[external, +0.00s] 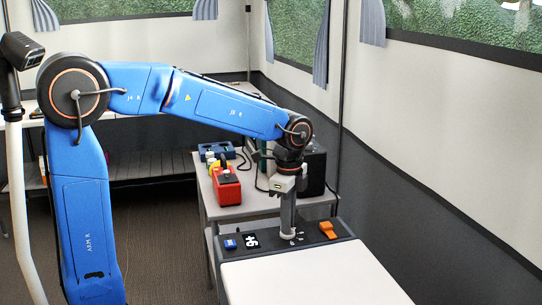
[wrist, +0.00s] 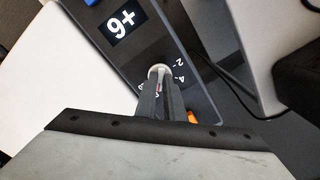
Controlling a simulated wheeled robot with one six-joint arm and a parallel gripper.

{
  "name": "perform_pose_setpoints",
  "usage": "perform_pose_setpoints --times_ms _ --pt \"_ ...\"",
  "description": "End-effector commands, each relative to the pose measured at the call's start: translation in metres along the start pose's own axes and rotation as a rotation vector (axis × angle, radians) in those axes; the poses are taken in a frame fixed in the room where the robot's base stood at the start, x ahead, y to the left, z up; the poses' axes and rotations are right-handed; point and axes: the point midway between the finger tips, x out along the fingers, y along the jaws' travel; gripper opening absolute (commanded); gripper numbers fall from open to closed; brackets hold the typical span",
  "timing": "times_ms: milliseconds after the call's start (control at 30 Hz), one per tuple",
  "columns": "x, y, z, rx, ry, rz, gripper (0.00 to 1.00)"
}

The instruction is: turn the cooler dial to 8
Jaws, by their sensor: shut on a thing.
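The cooler has a white top (external: 312,278) and a dark control panel (external: 268,245) along its far edge. My gripper (external: 287,232) points straight down onto the panel, and its fingers are shut on the pale round dial (wrist: 157,70). The fingers hide most of the dial. Small white marks, with a 2 and a 4 readable, ring it in the wrist view.
A blue part (external: 230,244) and an orange part (external: 328,230) sit at either end of the panel. Behind, a grey table holds a red-and-black device (external: 225,186), a blue case (external: 216,151) and a black box (external: 313,170). A wall stands to the right.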

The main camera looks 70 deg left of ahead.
Motion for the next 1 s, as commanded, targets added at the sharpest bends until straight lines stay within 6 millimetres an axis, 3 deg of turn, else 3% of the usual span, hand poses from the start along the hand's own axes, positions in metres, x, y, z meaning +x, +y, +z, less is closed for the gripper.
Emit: perform_pose_setpoints --times_ms 600,633,700,1000 --pt "0.0008 0.0002 0.0008 0.043 -0.002 0.001 0.0" --pt "0.0008 0.0002 0.0008 0.043 -0.002 0.001 0.16" --pt "0.0008 0.0002 0.0007 0.043 -0.002 0.001 0.27" --pt "-0.0007 0.0 0.0002 0.043 -0.001 0.0 0.27"
